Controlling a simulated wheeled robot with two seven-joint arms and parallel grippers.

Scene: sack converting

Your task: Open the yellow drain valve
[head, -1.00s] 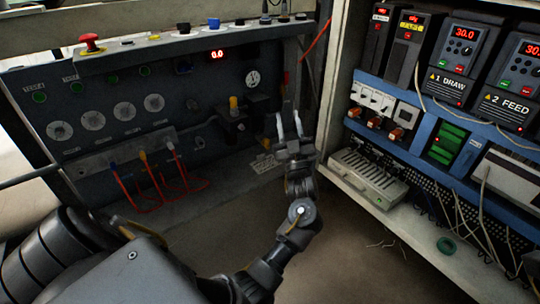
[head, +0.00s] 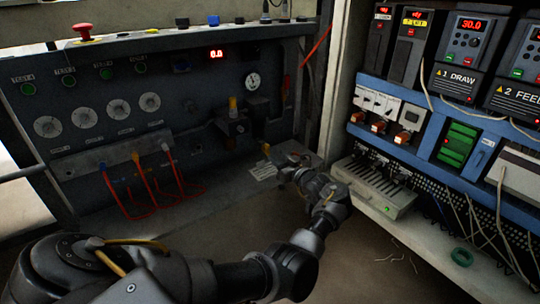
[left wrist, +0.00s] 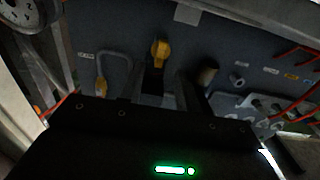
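The yellow drain valve (head: 266,149) shows in the head view as a small yellow handle low on the dark panel. In the left wrist view its yellow handle (left wrist: 160,50) sits just beyond my fingers, about midway between them. My left gripper (head: 284,155) is to the right of the valve in the head view, partly hidden by its own wrist. In the left wrist view the left gripper (left wrist: 161,88) shows two dark fingers apart, with no visible contact on the handle. My right gripper is not in view.
A yellow-topped regulator (head: 233,108) and a round gauge (head: 252,81) are above the valve. Red hoses (head: 148,180) hang at left. An electrical cabinet (head: 378,185) with a grey terminal unit stands close on the right.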

